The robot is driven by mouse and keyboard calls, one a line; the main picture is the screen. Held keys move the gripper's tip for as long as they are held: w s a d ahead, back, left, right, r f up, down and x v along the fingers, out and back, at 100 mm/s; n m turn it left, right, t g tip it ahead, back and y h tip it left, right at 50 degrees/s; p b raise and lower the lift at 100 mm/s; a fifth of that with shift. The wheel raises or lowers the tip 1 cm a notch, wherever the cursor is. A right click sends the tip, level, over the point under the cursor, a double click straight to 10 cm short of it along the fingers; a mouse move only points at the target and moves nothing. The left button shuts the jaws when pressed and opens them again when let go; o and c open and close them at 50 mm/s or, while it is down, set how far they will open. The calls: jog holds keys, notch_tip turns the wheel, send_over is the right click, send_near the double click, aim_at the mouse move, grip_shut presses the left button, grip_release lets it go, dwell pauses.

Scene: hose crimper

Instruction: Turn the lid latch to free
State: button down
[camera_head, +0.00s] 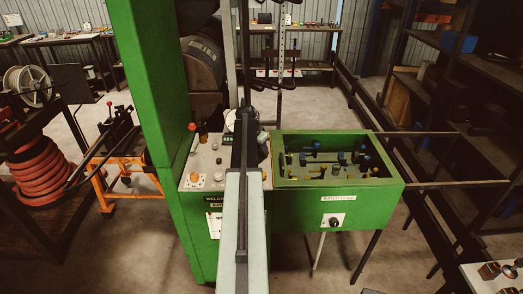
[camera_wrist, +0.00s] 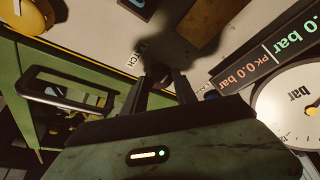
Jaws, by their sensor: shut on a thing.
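My gripper (camera_wrist: 160,86) shows in the wrist view with its two dark fingers pointing up the picture at a pale panel. It is shut on a small dark knob (camera_wrist: 158,72), which I take to be the lid latch; a white label ending in "TCH" (camera_wrist: 135,57) is beside it. The knob is mostly hidden between the fingers and in shadow, so its turn position cannot be read. In the head view my arm covers the gripper and the knob. The grey control panel (camera_head: 205,160) of the green machine shows on the left of my arm.
A round gauge (camera_wrist: 292,105) and a red-lettered bar display (camera_wrist: 262,58) are close right of my gripper. A dark handle bar (camera_wrist: 75,98) is at left. A green open box (camera_head: 390,193) with several dark and yellow parts stands right of my arm; a green column (camera_head: 140,90) rises left.

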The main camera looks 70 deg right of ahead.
jog(key=n, duration=0.2)
jog(key=n+t, duration=0.1)
jog(key=shift+s+a+n+t, duration=0.1)
jog(key=shift+s+n+t, duration=0.1)
jog(key=shift+n+t, duration=0.15)
jog(key=n, duration=0.2)
jog(key=n+t, duration=0.1)
jog(key=n, duration=0.1)
jog(key=shift+s+n+t, duration=0.15)
jog(key=shift+n+t, duration=0.1)
jog(key=n, duration=0.1)
jog(key=n+t+y, duration=0.1)
jog(key=n, duration=0.3)
jog(key=shift+s+d+t, duration=0.1)
jog(key=shift+d+t, duration=0.15)
jog(key=shift+t, duration=0.05)
jog(key=shift+n+t+y, duration=0.4)
jog(key=shift+n+y, duration=0.4)
jog(key=shift+n, duration=1.2)
jog(key=c, duration=1)
grip_release()
